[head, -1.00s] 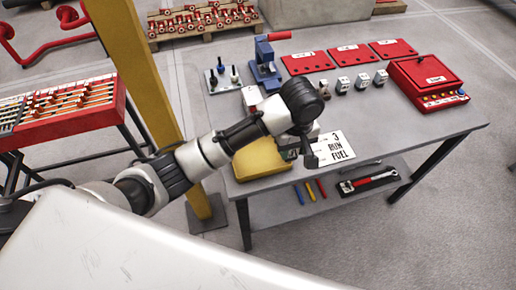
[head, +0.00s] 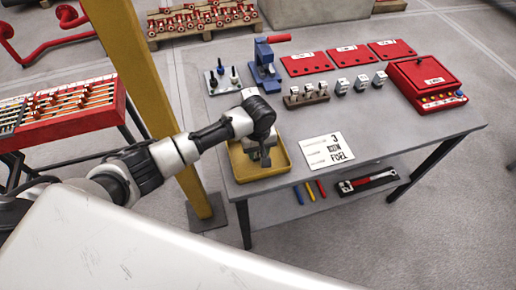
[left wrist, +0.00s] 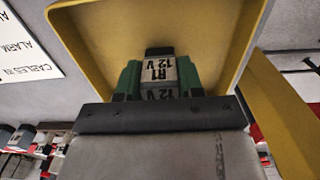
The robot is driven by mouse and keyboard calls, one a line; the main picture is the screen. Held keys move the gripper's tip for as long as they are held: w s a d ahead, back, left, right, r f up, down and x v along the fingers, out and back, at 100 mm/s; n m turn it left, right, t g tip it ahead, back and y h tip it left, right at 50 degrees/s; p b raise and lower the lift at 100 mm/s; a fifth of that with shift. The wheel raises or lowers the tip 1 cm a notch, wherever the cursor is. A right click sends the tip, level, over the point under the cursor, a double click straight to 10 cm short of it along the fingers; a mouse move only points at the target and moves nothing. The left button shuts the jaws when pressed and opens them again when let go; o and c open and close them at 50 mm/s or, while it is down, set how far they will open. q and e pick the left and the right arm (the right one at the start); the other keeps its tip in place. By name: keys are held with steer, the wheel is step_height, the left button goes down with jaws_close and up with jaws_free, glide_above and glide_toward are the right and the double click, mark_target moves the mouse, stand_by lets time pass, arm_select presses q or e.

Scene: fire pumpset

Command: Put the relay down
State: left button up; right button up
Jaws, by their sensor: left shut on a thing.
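The relay (left wrist: 160,68) is a small grey block marked "R1 12 V" with a dark top. In the left wrist view it sits between the green finger pads of my left gripper (left wrist: 158,82), which is shut on it. In the head view my left gripper (head: 265,158) points down over the yellow tray (head: 284,143) at the table's near left corner. The relay is hidden by the gripper there. The tray's yellow walls also show around the relay in the left wrist view (left wrist: 90,40). I cannot tell whether the relay touches the tray floor. My right gripper is not in view.
A white card (head: 328,150) lies right of the tray. A brown rack (head: 306,96) and several small grey blocks (head: 361,83) stand behind it. A blue press (head: 266,70), red plates (head: 309,63) and a red box (head: 426,82) are farther back. A yellow post (head: 145,90) stands left.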

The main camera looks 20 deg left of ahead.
arm_select(q)
steer(key=o, duration=1)
steer(key=shift+f, duration=0.15)
steer(key=shift+c, duration=0.2)
step_height(320, 180, up, 12)
steer(key=shift+r, duration=0.2)
